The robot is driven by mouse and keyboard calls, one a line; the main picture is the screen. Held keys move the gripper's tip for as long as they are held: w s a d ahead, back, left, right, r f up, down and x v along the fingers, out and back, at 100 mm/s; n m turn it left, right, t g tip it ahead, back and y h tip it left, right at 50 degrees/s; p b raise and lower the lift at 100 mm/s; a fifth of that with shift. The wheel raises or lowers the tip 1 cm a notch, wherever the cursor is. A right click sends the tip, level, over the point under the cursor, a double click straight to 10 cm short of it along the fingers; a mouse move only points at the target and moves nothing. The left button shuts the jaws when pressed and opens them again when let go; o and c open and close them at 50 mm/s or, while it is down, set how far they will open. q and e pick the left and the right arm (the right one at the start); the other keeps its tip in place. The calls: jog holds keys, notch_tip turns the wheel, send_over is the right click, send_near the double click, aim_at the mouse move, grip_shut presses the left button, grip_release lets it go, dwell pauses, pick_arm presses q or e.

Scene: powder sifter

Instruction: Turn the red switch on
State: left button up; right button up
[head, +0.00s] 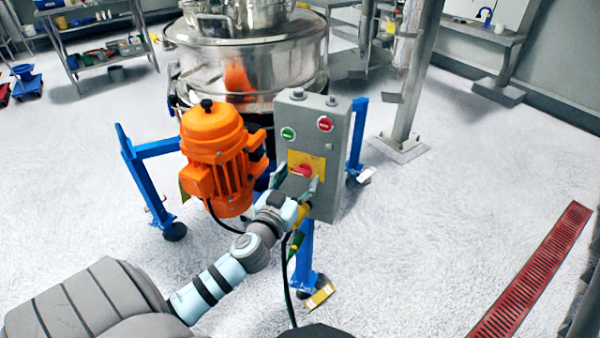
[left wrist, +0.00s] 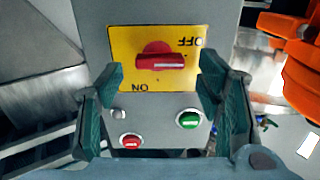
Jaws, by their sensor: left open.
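The red switch (head: 301,170) is a rotary knob on a yellow plate on the front of a grey control box (head: 325,200). In the left wrist view the knob (left wrist: 160,62) has its bar lying crosswise, with OFF and ON printed upside down on the yellow plate (left wrist: 125,75). My left gripper (head: 298,181) is in front of the box at the switch. In the left wrist view the open fingers (left wrist: 161,78) stand either side of the knob, with gaps showing. I cannot tell the exact depth between fingertips and plate. My right gripper is not in view.
A green button (head: 288,133) and a red button (head: 325,124) sit above the switch on the box. An orange motor (head: 215,150) stands close on the left. The steel sifter (head: 245,70) is behind, on blue legs (head: 150,185). Open floor lies right.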

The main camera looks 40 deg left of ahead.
pick_arm(q)
jog(key=shift+x, duration=0.8)
jog(key=shift+c, duration=0.5)
jog(key=c, duration=1.1)
